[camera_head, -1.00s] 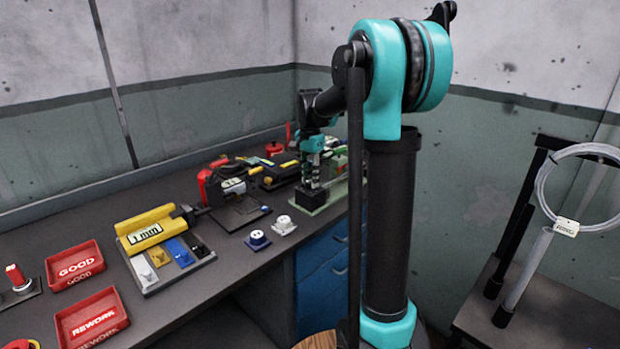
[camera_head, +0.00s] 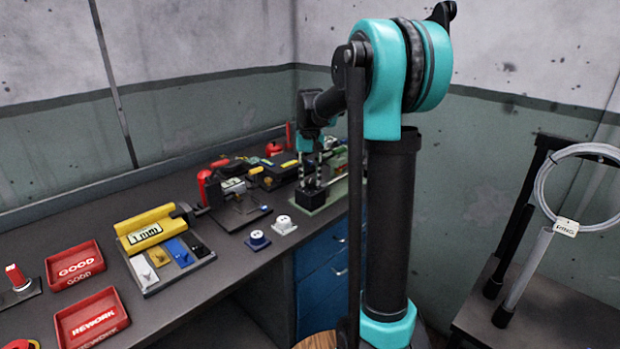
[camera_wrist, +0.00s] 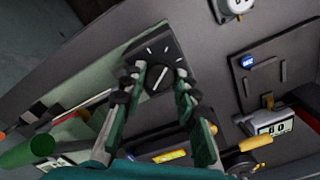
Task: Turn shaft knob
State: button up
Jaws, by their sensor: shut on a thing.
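The shaft knob (camera_wrist: 158,76) is a dark round knob with a white pointer line, on a black block with white tick marks. In the wrist view my gripper (camera_wrist: 157,78) has one finger on each side of the knob and is shut on it. The pointer line is tilted between the fingers. In the head view my gripper (camera_head: 312,184) points down onto the black block (camera_head: 309,199) at the bench's right end. The knob itself is hidden there by the fingers.
Left of the block are a white socket piece (camera_head: 284,225), a blue-based piece (camera_head: 257,240) and a yellow 1 mm gauge (camera_head: 147,232). Red GOOD (camera_head: 75,264) and REWORK (camera_head: 92,318) trays lie further left. A stand with a wire ring (camera_head: 541,195) is at right.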

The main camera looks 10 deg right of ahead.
aim_at(310, 181)
jog(key=shift+n, duration=0.8)
jog(key=o, duration=1.2)
jog(key=shift+c, duration=0.2)
notch_tip(310, 181, up, 12)
jog(key=shift+f, duration=0.1)
